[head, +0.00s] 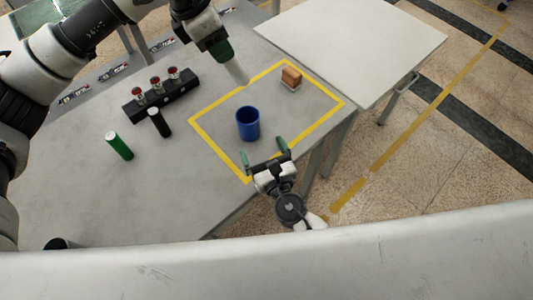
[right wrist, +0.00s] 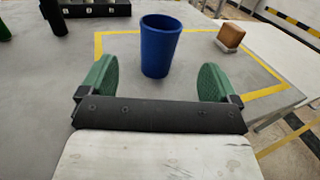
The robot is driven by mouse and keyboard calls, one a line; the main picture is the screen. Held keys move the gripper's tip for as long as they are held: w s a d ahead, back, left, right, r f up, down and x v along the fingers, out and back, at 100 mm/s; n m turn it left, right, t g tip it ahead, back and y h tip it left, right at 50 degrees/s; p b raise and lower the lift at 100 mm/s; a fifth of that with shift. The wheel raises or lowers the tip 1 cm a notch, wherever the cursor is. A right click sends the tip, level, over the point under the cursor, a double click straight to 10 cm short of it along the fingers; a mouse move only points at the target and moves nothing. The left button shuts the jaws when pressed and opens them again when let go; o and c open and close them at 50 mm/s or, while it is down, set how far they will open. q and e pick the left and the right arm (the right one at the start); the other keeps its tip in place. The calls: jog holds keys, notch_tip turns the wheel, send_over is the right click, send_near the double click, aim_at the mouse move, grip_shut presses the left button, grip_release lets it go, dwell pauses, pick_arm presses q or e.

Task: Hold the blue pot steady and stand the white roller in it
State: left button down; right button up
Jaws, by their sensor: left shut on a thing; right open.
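The blue pot (head: 248,126) stands upright inside the yellow-taped rectangle, and its open top shows in the head view. In the right wrist view the pot (right wrist: 160,50) stands ahead, between the lines of the two fingers. My right gripper (head: 264,152) is open and empty, just on the near side of the pot and apart from it. My left gripper (head: 224,52) is shut on the white roller (head: 238,73), which hangs tilted above the table, behind the pot and a little left of it. The roller's upper end is hidden by the gripper.
A brown block on a light base (head: 290,78) sits in the taped area's far corner. A black rack with red-topped pieces (head: 162,95), a black cylinder (head: 159,123) and a green cylinder (head: 119,146) stand left. A white table (head: 350,45) adjoins at the right.

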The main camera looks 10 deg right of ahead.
aim_at(252, 127)
jog(key=x, duration=1)
jog(key=shift+w, duration=0.25)
jog(key=c, duration=1)
pick_arm(q)
notch_tip(252, 127, down, 13)
jog(key=shift+r, duration=0.15)
dwell(0.4)
